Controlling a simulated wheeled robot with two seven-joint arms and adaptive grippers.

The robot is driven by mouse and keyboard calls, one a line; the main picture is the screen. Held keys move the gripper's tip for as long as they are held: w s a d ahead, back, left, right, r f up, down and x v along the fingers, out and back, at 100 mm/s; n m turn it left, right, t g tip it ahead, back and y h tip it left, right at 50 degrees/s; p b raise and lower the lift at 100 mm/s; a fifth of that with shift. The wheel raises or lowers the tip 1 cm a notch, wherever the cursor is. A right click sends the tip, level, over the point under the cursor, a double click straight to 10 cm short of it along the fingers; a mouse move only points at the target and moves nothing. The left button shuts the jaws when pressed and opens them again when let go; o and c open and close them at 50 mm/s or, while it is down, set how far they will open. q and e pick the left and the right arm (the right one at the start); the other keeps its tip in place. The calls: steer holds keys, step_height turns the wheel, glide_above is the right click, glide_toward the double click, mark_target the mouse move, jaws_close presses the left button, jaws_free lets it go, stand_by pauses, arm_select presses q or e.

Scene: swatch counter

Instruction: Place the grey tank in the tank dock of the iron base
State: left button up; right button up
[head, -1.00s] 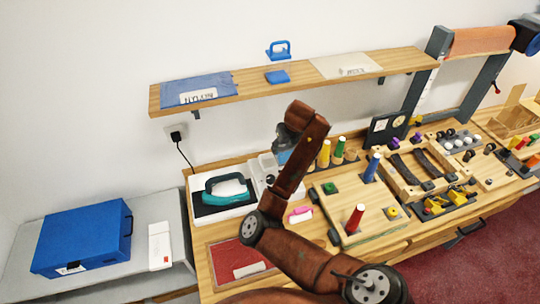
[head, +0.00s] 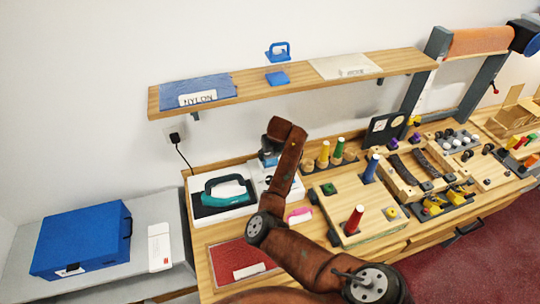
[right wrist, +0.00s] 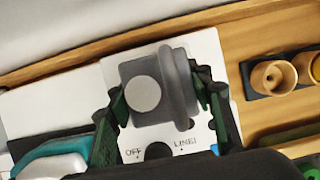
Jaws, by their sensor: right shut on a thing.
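My right gripper (right wrist: 163,108) is shut on the grey tank (right wrist: 178,80), with a green-lined finger on each side of it. In the right wrist view the tank is over the white iron base (right wrist: 205,50), near a dial marked OFF and LINEN. I cannot tell whether the tank touches the base, and the dock is hidden under it. In the head view the right gripper (head: 269,157) is above the right part of the iron base (head: 238,211), largely hidden by my arm. The teal iron (head: 226,190) rests on the base's left part. My left gripper is not in view.
A peg rack with yellow and green cones (head: 330,156) stands to the right of the base. A pink block (head: 300,215) and a red mat (head: 232,258) lie in front. The shelf (head: 300,80) hangs above, behind. A blue case (head: 80,238) is at left.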

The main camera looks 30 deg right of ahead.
steer(key=o, duration=0.9)
steer(key=shift+f, duration=0.1)
steer(key=o, duration=0.5)
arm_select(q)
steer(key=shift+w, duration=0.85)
arm_select(e)
steer(key=shift+r, duration=0.3)
steer(key=shift+s+r, duration=0.1)
steer(key=shift+r, duration=0.25)
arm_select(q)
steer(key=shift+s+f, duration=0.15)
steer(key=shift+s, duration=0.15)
arm_select(e)
steer(key=v, duration=1.1)
steer(key=shift+s+a, duration=0.15)
steer(key=shift+s, duration=0.05)
